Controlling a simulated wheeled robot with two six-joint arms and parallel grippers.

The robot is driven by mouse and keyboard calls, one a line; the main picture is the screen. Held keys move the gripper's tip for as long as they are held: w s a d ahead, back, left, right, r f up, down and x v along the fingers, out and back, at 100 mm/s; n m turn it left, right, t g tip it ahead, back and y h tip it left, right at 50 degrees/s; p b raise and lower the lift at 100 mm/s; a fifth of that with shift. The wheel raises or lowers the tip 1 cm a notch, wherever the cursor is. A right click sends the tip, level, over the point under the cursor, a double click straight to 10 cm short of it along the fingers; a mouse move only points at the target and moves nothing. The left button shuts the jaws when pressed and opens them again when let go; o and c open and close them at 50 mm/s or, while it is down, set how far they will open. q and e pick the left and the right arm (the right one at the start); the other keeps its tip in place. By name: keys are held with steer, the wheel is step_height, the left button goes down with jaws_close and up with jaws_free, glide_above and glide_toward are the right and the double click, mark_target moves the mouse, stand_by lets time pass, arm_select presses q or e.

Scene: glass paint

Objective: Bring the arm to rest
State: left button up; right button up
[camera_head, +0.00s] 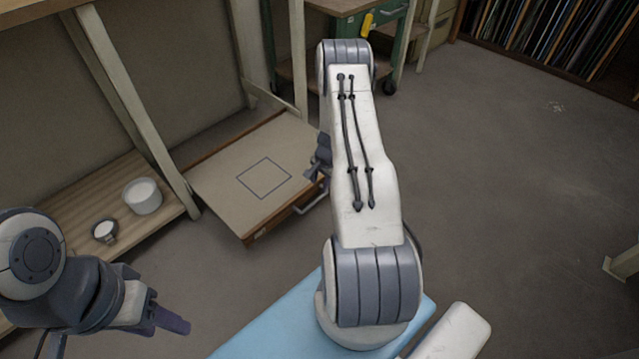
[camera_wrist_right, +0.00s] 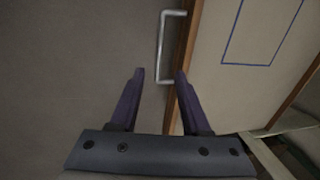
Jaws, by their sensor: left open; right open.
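My right arm stretches up the middle of the head view, away from my base. Its gripper (camera_head: 318,170) shows partly behind the arm link, near the right edge of a low board-topped unit (camera_head: 225,165). In the right wrist view the right gripper (camera_wrist_right: 158,100) is open, with two dark purple fingers apart and nothing between them. My left gripper (camera_head: 172,322) is at the lower left of the head view, its dark finger pointing right, clear of other things.
The unit has a blue outlined square on top and a metal handle (camera_wrist_right: 165,50), also in the head view (camera_head: 312,202). A white pot (camera_head: 142,195) and a small jar (camera_head: 104,231) stand on a wooden shelf (camera_head: 75,212). A green cart (camera_head: 390,45) stands behind.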

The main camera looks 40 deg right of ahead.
stand_by(0.3)
steer(key=w+a+r+n+y, duration=0.1)
steer(key=a+r+n, duration=0.4)
steer(key=a+r, duration=0.65)
steer(key=w+a+r+n+y, duration=0.15)
steer(key=a+r+n, duration=0.35)
steer(key=a+r, duration=0.7)
steer(key=s+a+r+n+g, duration=0.1)
steer(key=s+a+r+n, duration=0.2)
steer(key=s+a, duration=0.35)
steer(key=s+a+r+n+g, duration=0.1)
steer(key=s+a+r+n, duration=0.25)
steer(key=a, duration=0.55)
steer(key=s+a+r+n+h, duration=0.15)
steer(key=s+n, duration=0.25)
steer(key=s, duration=0.5)
steer(key=s+r+n, duration=0.3)
steer(key=s+n, duration=0.1)
steer(key=s, duration=0.5)
step_height(320, 180, up, 37)
steer(key=p, duration=3.8)
steer(key=shift+a+r, duration=0.15)
steer(key=shift+r, duration=0.05)
